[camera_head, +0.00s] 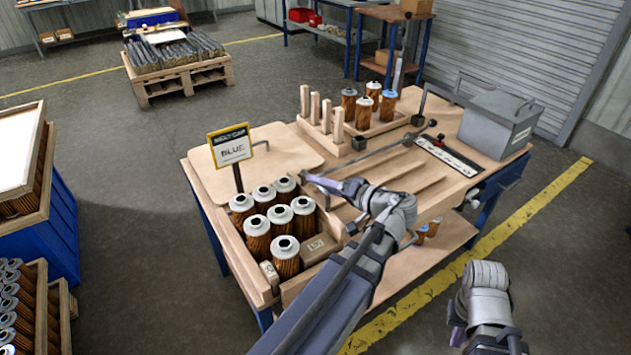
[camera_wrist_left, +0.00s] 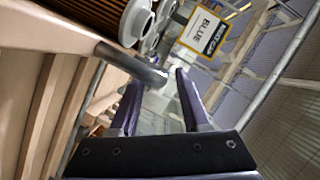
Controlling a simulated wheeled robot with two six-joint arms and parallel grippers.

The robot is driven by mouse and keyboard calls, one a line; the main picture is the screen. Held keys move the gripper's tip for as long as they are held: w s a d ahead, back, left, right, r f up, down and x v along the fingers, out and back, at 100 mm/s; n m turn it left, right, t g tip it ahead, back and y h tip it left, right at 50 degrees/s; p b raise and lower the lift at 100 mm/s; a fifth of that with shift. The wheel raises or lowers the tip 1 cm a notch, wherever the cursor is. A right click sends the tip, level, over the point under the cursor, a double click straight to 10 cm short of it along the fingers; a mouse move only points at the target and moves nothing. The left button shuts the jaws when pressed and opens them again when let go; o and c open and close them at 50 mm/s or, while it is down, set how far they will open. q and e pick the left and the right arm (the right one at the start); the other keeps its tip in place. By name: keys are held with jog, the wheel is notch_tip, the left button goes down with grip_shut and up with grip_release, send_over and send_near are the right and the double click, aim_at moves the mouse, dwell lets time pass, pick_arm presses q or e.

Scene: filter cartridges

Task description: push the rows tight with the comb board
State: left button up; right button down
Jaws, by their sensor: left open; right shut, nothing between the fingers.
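A wooden piece with long parallel slats (camera_head: 420,186), which looks like the comb board, lies on the table right of the filter crate (camera_head: 240,255). Several white-capped brown filter cartridges (camera_head: 257,233) stand in rows in the crate. A grey metal bar (camera_head: 385,148) crosses above the slats. My left gripper (camera_head: 312,180) is open by the crate's far right corner. In the left wrist view its fingers (camera_wrist_left: 158,78) are apart, with a metal bar end (camera_wrist_left: 130,62) close by. I cannot tell whether they touch. My right gripper (camera_head: 492,343) is shut at the bottom right, away from the table and partly cut off.
A sign reading BLUE (camera_head: 230,147) stands at the crate's back corner. A wooden rack (camera_head: 350,135) with upright posts and several cartridges, and a grey lidded box (camera_head: 500,122), stand at the back. The floor on the right is clear.

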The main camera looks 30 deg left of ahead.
pick_arm(q)
jog(key=v, duration=0.5)
jog(key=shift+d+r+p, duration=0.1)
jog(key=shift+d+p, duration=0.05)
jog(key=shift+p, duration=0.25)
pick_arm(e)
jog(key=shift+r, duration=0.55)
pick_arm(q)
jog(key=shift+d, duration=0.1)
pick_arm(e)
jog(key=shift+d, duration=0.1)
